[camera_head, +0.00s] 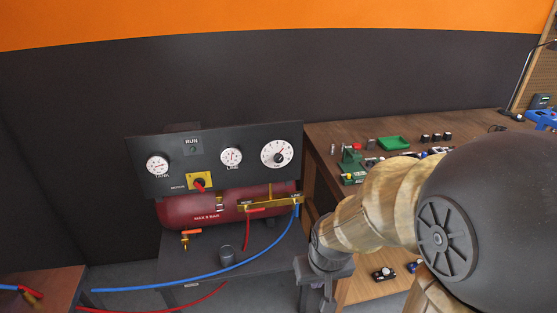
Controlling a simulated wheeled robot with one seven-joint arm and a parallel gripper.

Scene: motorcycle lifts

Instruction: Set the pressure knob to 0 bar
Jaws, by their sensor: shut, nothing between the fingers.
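A black control panel (215,145) stands above a dark red tank (175,212). The round white dial (277,153) at the panel's right, with a dark centre and a red mark pointing up and right, looks like the pressure knob; its numbers are too small to read. The panel also bears a TANK gauge (158,165) and a LINE gauge (231,157), whose readings I cannot make out. My gripper (318,300) is shut and empty, pointing down below and right of the dial, well apart from it. Its fingertips are partly cut off at the lower edge.
A red-handled switch (200,184) sits on a yellow plate below the RUN lamp (192,149). Brass valves and a blue hose (245,262) run in front of the tank. A dark cylinder (227,255) stands on the stand. A wooden workbench (335,140) with small parts is at right.

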